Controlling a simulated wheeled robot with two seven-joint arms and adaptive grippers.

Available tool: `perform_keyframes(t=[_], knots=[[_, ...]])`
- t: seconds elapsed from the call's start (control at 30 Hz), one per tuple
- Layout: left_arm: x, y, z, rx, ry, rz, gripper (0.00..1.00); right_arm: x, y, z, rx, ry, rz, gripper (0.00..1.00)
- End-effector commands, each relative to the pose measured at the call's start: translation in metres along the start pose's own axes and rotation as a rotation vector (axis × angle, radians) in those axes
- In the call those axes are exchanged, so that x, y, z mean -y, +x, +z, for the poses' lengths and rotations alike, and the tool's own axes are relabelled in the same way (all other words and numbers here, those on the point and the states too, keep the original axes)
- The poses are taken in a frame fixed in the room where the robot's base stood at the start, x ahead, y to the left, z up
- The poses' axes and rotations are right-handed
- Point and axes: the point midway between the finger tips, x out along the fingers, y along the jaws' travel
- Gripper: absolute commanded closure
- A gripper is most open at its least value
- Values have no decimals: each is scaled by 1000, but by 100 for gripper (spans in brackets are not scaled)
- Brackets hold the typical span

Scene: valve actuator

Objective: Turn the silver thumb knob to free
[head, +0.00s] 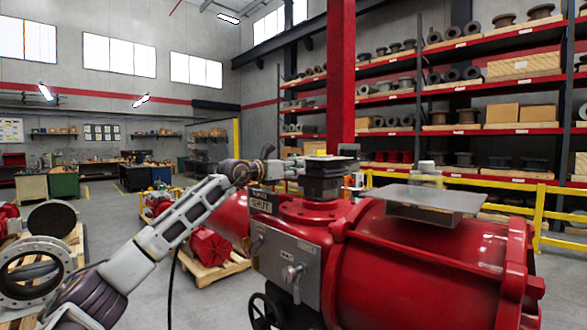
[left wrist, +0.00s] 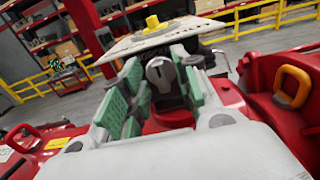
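A silver rounded knob (left wrist: 160,72) with a dark slot shows in the left wrist view, just beyond and between my left gripper's fingers. My left gripper (left wrist: 165,98) has green-padded fingers, spread apart with a visible gap. I cannot tell whether either finger touches the knob. In the head view my left gripper (head: 285,169) reaches from the left over the top of the red valve actuator (head: 420,255), beside a dark block (head: 322,180). The knob cannot be made out there. My right gripper is not in view.
A grey panel (head: 272,258) with a silver lever (head: 292,273) is on the actuator's front, below a "SHUT" sign (head: 262,203). A flat grey plate (head: 425,198) lies over the actuator top. Yellow railings (head: 540,212) and loaded shelves stand behind.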

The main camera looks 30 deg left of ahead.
Motion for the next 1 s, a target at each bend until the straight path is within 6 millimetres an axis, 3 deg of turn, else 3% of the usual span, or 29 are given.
perform_keyframes(t=[0.03, 0.2, 0.67, 1.0], knots=[[0, 0, 0, 0, 0, 0, 79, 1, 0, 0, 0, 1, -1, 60], [0, 0, 0, 0, 0, 0, 100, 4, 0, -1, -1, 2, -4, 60], [0, 0, 0, 1, -41, 0, 100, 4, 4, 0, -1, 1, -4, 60], [-1, 0, -1, 2, -220, 0, 100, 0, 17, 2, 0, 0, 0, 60]])
